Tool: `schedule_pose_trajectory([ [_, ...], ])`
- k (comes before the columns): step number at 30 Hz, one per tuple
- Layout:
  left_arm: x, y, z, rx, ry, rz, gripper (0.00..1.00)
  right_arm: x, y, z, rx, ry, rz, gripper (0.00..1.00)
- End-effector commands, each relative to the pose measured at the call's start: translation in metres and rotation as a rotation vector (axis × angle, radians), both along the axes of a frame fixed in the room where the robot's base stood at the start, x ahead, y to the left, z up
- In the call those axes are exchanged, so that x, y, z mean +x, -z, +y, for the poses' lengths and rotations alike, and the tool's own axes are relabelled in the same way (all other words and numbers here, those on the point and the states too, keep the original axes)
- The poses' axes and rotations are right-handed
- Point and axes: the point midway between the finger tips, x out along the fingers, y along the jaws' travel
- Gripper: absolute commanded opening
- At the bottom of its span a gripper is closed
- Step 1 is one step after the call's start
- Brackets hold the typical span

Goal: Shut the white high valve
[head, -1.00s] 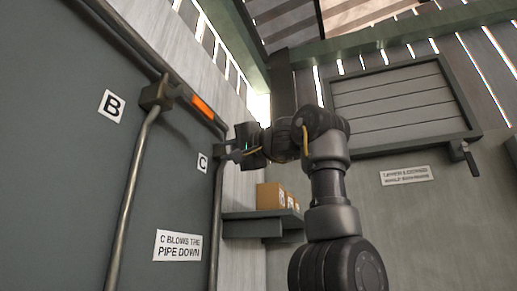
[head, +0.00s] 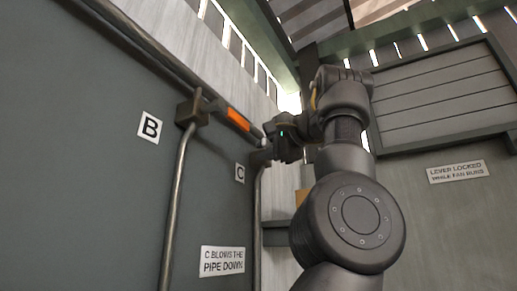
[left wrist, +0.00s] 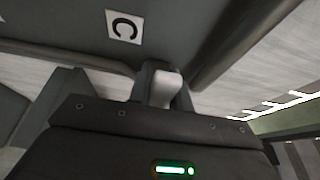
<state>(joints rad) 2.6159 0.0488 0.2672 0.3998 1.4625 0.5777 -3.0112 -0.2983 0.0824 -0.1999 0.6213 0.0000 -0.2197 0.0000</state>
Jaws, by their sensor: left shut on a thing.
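The white valve handle (left wrist: 166,88) shows in the left wrist view as a small white piece between my fingers, close to the letter C plate. In the head view only a small pale bit of it (head: 265,142) shows, at the top of the C pipe. My left gripper (head: 266,154) is up at that spot, shut on the white handle. The gripper's dark body (left wrist: 150,140) hides the rest of the handle in the left wrist view, so its exact angle cannot be told. My right gripper is not in view.
The C plate (head: 240,173) and B plate (head: 150,127) are on the grey wall. An orange-marked piece (head: 237,119) sits on the sloping pipe beside my gripper. A bracket (head: 193,110) joins the B pipe (head: 177,200). A shelf (head: 276,234) is behind my arm.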

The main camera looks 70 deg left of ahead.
Motion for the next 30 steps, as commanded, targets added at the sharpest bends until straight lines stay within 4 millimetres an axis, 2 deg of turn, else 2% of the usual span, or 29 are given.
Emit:
schedule_pose_trajectory([
  [18, 0.0036, -0.0041, -0.0021, 0.0, 0.006, 0.009, 0.0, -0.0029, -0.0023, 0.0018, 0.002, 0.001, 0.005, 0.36],
  [19, 0.0036, -0.0041, -0.002, 0.0, 0.005, 0.009, 0.23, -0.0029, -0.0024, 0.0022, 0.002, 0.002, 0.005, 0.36],
  [23, 0.0035, -0.0036, -0.0019, -0.002, 0.005, 0.01, 0.4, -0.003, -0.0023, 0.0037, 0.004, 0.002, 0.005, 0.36],
  [30, 0.0036, -0.0023, -0.0015, -0.006, 0.005, 0.011, 0.42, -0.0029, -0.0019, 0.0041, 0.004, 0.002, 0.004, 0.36],
])
